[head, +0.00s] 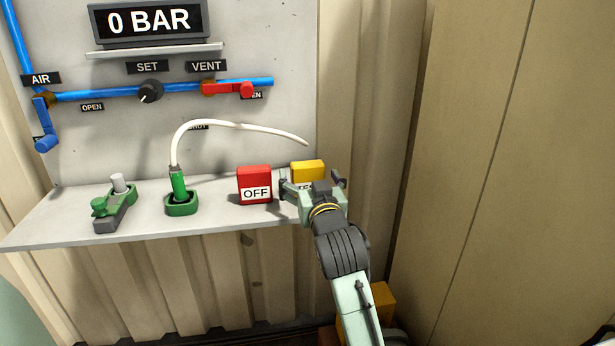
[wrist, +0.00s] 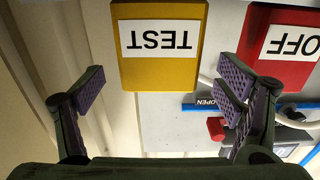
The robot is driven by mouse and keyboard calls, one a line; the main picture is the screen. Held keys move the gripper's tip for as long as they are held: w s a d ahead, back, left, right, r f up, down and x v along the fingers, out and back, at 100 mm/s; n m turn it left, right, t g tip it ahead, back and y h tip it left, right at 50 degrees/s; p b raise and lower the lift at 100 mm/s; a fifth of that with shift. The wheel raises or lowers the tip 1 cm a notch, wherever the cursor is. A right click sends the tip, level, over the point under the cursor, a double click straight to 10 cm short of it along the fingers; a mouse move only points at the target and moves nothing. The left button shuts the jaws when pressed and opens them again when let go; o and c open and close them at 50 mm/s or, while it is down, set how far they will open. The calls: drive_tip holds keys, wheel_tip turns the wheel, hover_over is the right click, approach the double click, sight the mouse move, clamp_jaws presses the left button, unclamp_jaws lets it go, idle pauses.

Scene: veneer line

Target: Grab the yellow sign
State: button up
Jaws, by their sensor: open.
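The yellow sign (head: 308,170) stands on the right end of the grey shelf in the head view, just right of the red OFF sign (head: 254,184). My gripper (head: 312,184) is in front of it and hides its lower part. In the wrist view the yellow sign (wrist: 160,70) shows upside down with a white TEST label, ahead of and between my fingers. My gripper (wrist: 160,92) is open with purple pads and holds nothing. The red sign (wrist: 285,45) is beside it on the right in the wrist view, close to one finger.
The grey shelf (head: 60,228) also bears a green clamp-like part (head: 108,210) and a green plug (head: 179,188) with a white hose (head: 205,124). Blue pipes (head: 180,88) with valves run along the panel above. A beige corrugated wall (head: 365,90) is to the right.

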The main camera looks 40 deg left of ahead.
sight(309, 175)
drive_tip(key=x, duration=0.3)
drive_tip(key=shift+a, duration=0.1)
drive_tip(key=shift+c, duration=0.2)
drive_tip(key=c, duration=1.2)
